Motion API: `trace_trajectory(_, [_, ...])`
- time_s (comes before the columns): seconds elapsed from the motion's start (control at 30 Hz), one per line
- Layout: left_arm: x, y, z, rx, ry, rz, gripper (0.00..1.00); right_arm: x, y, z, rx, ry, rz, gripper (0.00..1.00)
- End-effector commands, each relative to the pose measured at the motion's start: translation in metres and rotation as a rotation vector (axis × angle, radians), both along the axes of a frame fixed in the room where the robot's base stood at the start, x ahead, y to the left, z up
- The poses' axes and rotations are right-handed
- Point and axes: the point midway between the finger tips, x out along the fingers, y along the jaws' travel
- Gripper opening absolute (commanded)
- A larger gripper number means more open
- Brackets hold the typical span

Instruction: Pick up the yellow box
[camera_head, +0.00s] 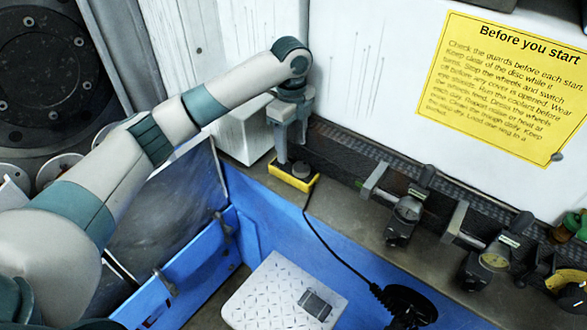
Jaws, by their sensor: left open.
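The yellow box (291,181), with a dark top, lies on the grey ledge at the back, near the middle of the view. My left arm reaches in from the left. My left gripper (292,158) points down over the box, with its fingers open and their tips at or just above the dark top. I cannot tell whether the fingers touch the box. My right gripper is not in view.
A white block (243,132) stands just left of the box. Dark clamp-like gauges (405,212) line the ledge to the right. A blue-walled bin (262,215) opens below, with a white patterned plate (268,298) in front. A black cable runs down from near the box.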

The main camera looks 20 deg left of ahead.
Motion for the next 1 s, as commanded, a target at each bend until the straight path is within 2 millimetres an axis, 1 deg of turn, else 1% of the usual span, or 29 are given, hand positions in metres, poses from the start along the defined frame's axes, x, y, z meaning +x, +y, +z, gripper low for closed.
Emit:
trace_trajectory(0.03, [-0.001,0.000,-0.006,0.001,0.004,0.001,0.56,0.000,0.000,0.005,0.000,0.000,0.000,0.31])
trace_trajectory(0.1, [0.000,0.000,-0.014,0.001,0.002,0.001,0.56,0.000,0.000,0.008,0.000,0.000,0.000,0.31])
trace_trajectory(0.23, [0.000,0.000,-0.025,-0.001,0.001,0.000,0.56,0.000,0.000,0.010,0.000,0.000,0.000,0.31])
trace_trajectory(0.6, [0.000,0.000,-0.027,0.000,0.000,0.000,0.56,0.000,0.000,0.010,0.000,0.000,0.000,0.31])
trace_trajectory(0.77, [-0.002,-0.002,-0.033,0.002,0.002,0.000,0.56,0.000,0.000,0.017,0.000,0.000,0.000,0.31])
trace_trajectory(0.97, [-0.007,-0.006,-0.053,0.001,0.003,0.001,0.56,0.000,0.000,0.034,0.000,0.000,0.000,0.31])
trace_trajectory(1.0, [-0.007,-0.006,-0.060,0.002,0.003,0.002,0.56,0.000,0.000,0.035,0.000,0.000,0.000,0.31])
